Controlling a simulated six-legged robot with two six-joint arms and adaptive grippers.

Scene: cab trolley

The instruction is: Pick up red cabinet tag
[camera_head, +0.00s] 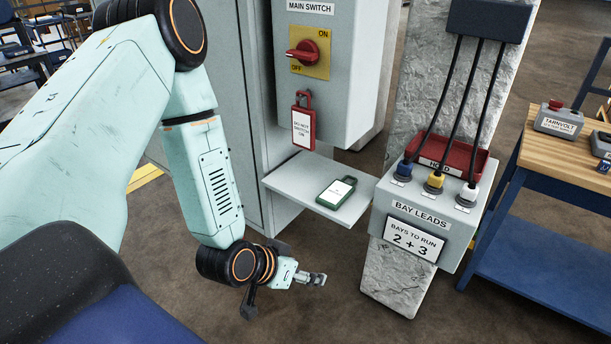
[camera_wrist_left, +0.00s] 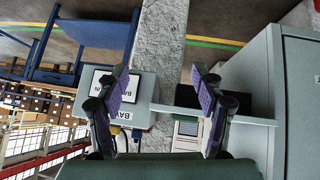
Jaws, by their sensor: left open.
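The red cabinet tag (camera_head: 303,127) hangs by its red shackle on the front of the grey cabinet, below the red main switch (camera_head: 303,52). Its white label reads "DO NOT SWITCH ON". My left gripper (camera_head: 318,279) is in front of and below the small grey shelf (camera_head: 285,180), well apart from the tag. In the left wrist view its two purple-padded fingers (camera_wrist_left: 160,80) stand wide apart with nothing held between them. I cannot make out the red tag in the wrist view. My right gripper is not in view.
A green tag (camera_head: 337,191) lies on the shelf under the red tag. To the right, a stone column (camera_head: 398,280) carries the bay leads box (camera_head: 408,208) with plugged cables and a red tray (camera_head: 462,152). A workbench (camera_head: 562,160) stands farther right.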

